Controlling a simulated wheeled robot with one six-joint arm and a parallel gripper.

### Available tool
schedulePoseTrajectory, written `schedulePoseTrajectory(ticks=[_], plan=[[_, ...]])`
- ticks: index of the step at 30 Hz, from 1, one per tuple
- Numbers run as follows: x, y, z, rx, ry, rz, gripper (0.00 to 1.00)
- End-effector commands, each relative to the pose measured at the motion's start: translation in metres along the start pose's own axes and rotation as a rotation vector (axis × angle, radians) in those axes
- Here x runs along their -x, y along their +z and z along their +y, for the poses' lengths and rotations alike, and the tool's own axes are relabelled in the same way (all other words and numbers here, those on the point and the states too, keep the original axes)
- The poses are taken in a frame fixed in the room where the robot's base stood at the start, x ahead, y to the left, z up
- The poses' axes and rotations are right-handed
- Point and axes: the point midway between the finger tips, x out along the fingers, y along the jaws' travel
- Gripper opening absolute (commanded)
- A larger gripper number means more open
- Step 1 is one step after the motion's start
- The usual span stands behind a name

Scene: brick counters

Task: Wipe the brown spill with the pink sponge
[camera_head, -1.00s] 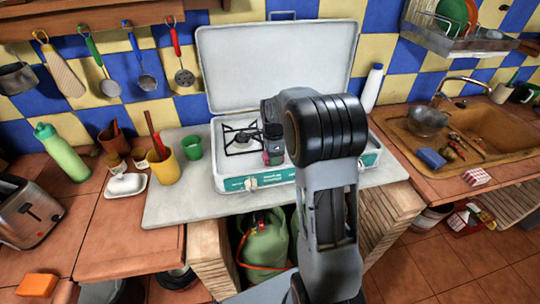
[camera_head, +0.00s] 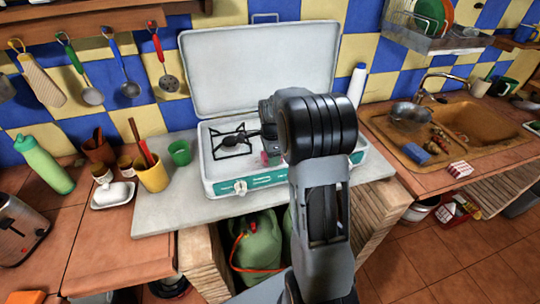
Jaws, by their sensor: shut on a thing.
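My gripper (camera_head: 266,148) is over the right part of the white camping stove (camera_head: 216,178), mostly hidden behind my own dark wrist. It is shut on a small pink piece, which I take for the pink sponge (camera_head: 265,157); only a sliver of it shows below the gripper. I cannot tell whether the sponge touches the stove top. No brown spill can be made out; my arm covers the right part of the stove.
The stove's raised lid (camera_head: 250,65) stands behind my gripper, and a black burner grate (camera_head: 232,142) is to its left. A yellow cup (camera_head: 152,174) and a green cup (camera_head: 180,153) stand left of the stove. A blue sponge (camera_head: 416,153) lies at the sink (camera_head: 480,125).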

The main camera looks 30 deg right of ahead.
Motion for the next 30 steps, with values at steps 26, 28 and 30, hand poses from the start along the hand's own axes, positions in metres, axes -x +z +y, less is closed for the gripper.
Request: schedulePoseTrajectory(ticks=[26, 28, 30], plan=[[-0.001, 0.034, 0.0, 0.002, 0.001, 0.0, 0.33], [-0.002, 0.037, 0.0, 0.002, 0.001, 0.0, 0.33], [-0.002, 0.04, 0.0, 0.002, 0.001, 0.0, 0.33]])
